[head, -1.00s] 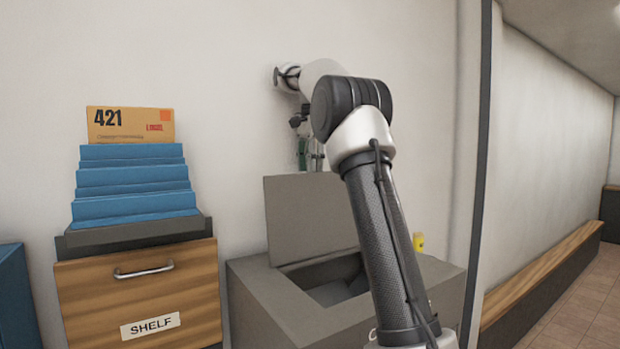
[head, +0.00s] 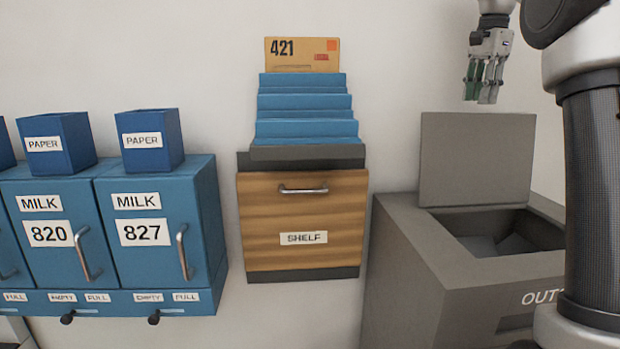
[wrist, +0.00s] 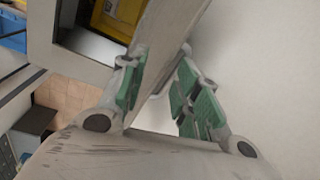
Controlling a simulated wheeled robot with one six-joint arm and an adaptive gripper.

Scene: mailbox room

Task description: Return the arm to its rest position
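My gripper (head: 481,97) shows at the upper right of the head view, pointing down over the raised lid of the grey bin. Its green-padded fingers stand apart with nothing held between them. My arm runs along the right edge of the head view, in front of the bin's right side. In the wrist view, my gripper (wrist: 160,75) has a gap between its pads, and the grey lid (wrist: 165,45) shows behind that gap. The grey bin (head: 405,260) has its lid (head: 475,160) standing up and its top open. Whether the fingers touch the lid is hard to tell.
A wooden shelf cabinet (head: 303,215) left of the bin bears blue steps (head: 305,103) and a parcel marked 421 (head: 302,50). Blue mailboxes 820 (head: 50,235) and 827 (head: 145,233), with PAPER boxes on top, stand at left. Wall above the mailboxes is clear.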

